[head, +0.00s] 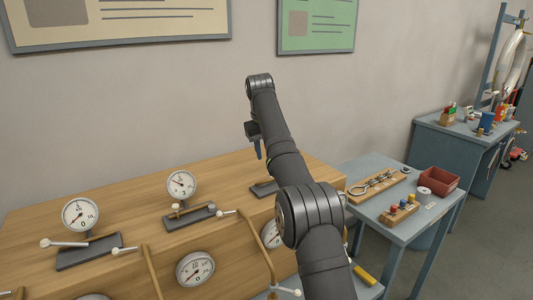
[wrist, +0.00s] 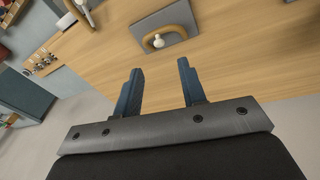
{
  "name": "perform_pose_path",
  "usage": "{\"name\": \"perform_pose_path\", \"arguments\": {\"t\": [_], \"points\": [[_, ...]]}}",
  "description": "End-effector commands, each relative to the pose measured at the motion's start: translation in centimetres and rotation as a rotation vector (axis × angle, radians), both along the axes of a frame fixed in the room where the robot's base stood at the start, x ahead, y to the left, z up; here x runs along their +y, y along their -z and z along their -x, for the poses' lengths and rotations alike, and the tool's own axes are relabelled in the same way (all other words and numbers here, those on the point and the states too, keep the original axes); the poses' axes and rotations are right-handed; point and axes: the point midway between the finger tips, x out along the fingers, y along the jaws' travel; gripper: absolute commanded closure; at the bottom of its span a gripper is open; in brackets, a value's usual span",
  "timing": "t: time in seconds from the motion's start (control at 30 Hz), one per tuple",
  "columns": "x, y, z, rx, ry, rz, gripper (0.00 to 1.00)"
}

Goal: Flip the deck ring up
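In the wrist view, a tan curved ring (wrist: 178,28) with a white knob (wrist: 159,42) shows on a grey plate (wrist: 145,25) on the wooden deck. This is probably the deck ring; whether it lies flat or stands up is hard to tell. My gripper (wrist: 160,66) is open and empty, its two blue fingers apart, with the plate beyond the fingertips. A grey plate (head: 264,188) there is partly hidden behind my arm.
The wooden bench (head: 235,165) carries several gauges, such as one (head: 181,184) on the deck, and levers with white knobs (head: 222,213). A blue side table (head: 375,163) with a red bin (head: 440,181) stands at right. The wall is behind the deck.

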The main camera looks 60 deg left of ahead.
Motion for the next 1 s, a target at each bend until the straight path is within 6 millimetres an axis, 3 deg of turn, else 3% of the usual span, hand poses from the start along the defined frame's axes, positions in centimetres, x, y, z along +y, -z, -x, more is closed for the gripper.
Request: {"name": "perform_pose_path", "arguments": {"t": [0.17, 0.33, 0.6, 0.8, 1.0], "points": [[3.3, 0.3, 2.2, 0.036, -0.015, -0.131, 0.62], [9.6, -0.2, 7.3, 0.160, -0.001, -0.412, 0.62], [17.6, -4.3, 15.5, 0.470, 0.148, -0.854, 0.62], [20.9, -8.5, 19.5, 0.742, 0.356, -1.132, 0.62], [22.1, -11.8, 20.6, 1.014, 0.645, -1.364, 0.62]]}}
